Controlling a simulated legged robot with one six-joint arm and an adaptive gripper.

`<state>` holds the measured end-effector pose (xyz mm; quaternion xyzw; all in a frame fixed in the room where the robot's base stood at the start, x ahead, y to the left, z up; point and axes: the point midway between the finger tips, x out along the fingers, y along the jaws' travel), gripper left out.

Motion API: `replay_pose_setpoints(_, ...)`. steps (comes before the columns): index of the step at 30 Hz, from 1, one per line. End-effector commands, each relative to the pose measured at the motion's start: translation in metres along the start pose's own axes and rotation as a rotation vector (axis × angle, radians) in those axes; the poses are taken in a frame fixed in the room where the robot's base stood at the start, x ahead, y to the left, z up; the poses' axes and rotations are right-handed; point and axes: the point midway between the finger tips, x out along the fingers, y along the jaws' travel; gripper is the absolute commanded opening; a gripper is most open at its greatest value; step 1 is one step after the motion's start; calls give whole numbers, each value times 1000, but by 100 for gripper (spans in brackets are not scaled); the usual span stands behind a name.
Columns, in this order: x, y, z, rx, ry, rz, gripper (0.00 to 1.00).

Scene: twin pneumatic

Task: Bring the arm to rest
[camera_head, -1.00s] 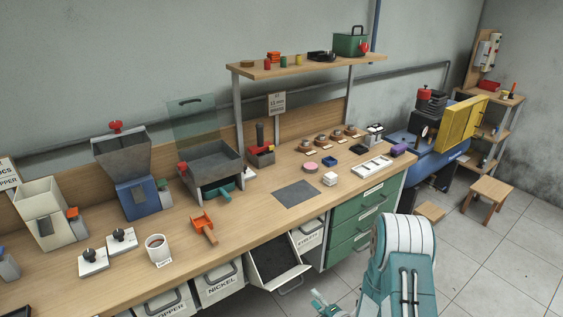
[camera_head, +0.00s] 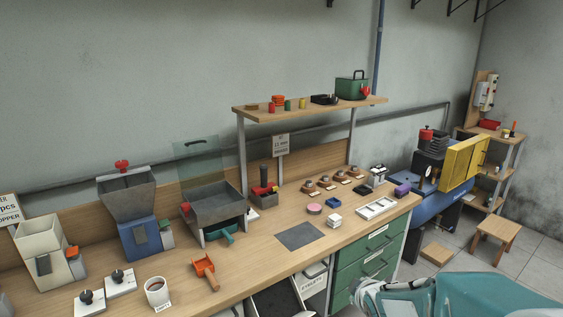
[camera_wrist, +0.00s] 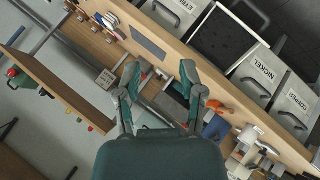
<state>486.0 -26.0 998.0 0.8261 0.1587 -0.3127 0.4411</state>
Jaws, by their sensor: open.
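My arm (camera_head: 465,298) shows in teal and white at the bottom right of the head view, low in front of the green drawers. In the wrist view my gripper (camera_wrist: 160,78) has its two fingers spread apart with nothing between them. Behind the fingers that view shows the workbench (camera_wrist: 185,62), tilted in the picture. I cannot tell how far the fingertips are from the bench. My fingers are not clear in the head view.
The wooden bench (camera_head: 250,265) carries hoppers, a grey open bin (camera_head: 215,205), an orange scoop (camera_head: 205,270) and small parts. A shelf (camera_head: 300,105) stands above it. A blue machine with a yellow guard (camera_head: 462,150) and a stool (camera_head: 495,236) are right. Floor there is partly clear.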

Motion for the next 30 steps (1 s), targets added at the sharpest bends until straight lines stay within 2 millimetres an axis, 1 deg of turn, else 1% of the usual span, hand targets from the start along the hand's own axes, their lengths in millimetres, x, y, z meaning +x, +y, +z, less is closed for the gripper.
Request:
replay_pose_setpoints(1,-18,4,-2,55,-19,1,51)
replay_pose_setpoints(4,-49,5,0,179,-67,-12,51)
replay_pose_setpoints(10,-114,-6,4,432,-153,-50,51)
replay_pose_setpoints(14,-155,-20,8,597,-202,-81,51)
replay_pose_setpoints(15,-168,-26,10,647,-217,-92,51)
replay_pose_setpoints(18,-198,-41,14,766,-253,-123,51)
replay_pose_setpoints(21,-224,-57,17,866,-286,-153,51)
replay_pose_setpoints(25,-242,-71,21,942,-317,-181,51)
replay_pose_setpoints(27,-247,-74,22,959,-325,-188,51)
replay_pose_setpoints(30,-248,-75,22,966,-329,-190,51)
